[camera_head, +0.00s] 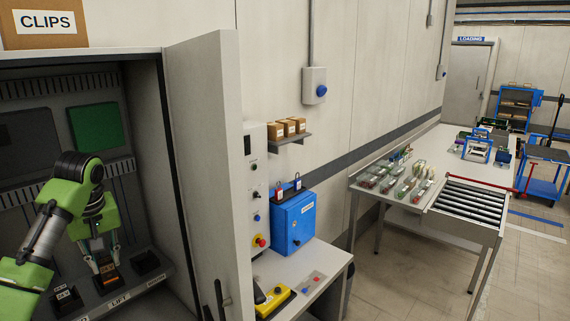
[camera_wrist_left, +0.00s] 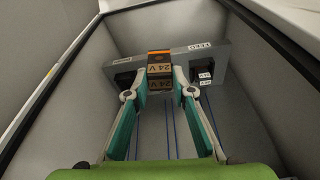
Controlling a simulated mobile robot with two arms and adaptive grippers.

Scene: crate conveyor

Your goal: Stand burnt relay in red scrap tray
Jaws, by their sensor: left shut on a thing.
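My left gripper (camera_head: 106,262) is inside the open cabinet, pointing down, shut on a relay (camera_head: 109,279). In the left wrist view my left gripper (camera_wrist_left: 159,92) has its fingers on both sides of this relay (camera_wrist_left: 159,65), which has an orange band and "24 V" labels. The relay is at the middle position of a grey socket strip (camera_wrist_left: 184,58); I cannot tell whether it is seated or lifted. A black relay with white labels (camera_head: 66,297) is in the strip on one side, and a dark, empty-looking socket (camera_head: 145,262) is on the other. I cannot make out a red scrap tray.
The cabinet door (camera_head: 205,170) stands open to the right of my arm. Beyond it, a small bench (camera_head: 322,262) holds a blue box (camera_head: 293,222) and a yellow device (camera_head: 273,301). Farther right are a long table and a roller conveyor (camera_head: 470,203).

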